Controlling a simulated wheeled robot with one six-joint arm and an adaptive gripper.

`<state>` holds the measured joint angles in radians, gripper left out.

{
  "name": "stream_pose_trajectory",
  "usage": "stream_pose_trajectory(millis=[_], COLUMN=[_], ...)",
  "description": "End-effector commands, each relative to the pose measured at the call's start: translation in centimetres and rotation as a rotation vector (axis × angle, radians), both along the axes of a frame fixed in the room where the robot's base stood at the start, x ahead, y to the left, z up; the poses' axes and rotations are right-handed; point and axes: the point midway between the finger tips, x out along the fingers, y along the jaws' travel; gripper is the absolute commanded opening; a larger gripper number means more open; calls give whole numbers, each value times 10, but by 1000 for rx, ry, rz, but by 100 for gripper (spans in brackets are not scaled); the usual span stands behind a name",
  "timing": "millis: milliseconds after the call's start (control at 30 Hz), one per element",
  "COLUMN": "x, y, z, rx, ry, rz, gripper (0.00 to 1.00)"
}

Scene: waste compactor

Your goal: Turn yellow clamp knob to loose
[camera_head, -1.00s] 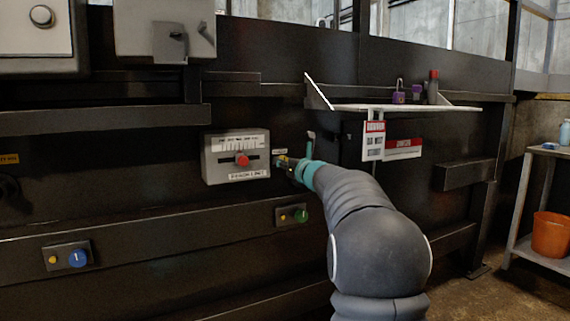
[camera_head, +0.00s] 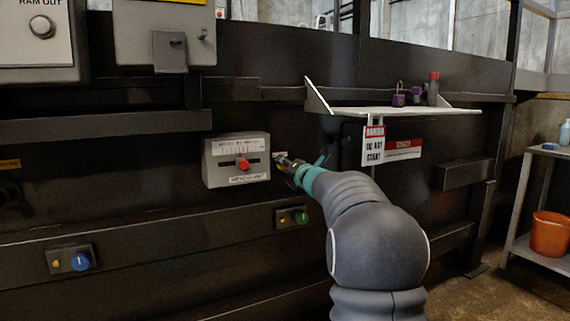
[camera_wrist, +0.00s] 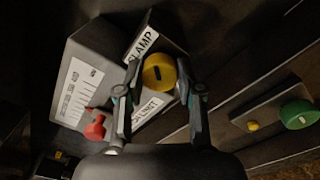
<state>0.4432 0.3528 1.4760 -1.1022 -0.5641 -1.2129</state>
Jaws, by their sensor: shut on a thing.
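The yellow clamp knob (camera_wrist: 158,72) is a round cap with a dark slot across its face, lying at a slant in the wrist view. A white label reading CLAMP (camera_wrist: 141,45) is beside it. My gripper (camera_wrist: 160,76) has one finger on each side of the knob and is shut on it. In the head view my gripper (camera_head: 284,162) is at the dark panel, just right of the grey gauge box, and mostly hides the knob. A second label (camera_wrist: 147,110) below the knob is partly hidden by a finger.
The grey box (camera_head: 208,166) carries a scale and a red knob (camera_head: 243,164), close to my left finger in the wrist view. A white shelf (camera_head: 390,110) with padlocks juts out above right.

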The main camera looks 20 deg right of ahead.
Motion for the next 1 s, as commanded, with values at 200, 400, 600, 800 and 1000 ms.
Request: stream_pose_trajectory(millis=[200,400,600,800,1000], x=[0,0,0,0,0], y=[0,0,0,0,0], z=[3,3,3,2,1], rx=[207,396,569,708,800], ry=[7,13,19,24,27], rz=[1,0,0,1,0], gripper=[2,2,2,2,2])
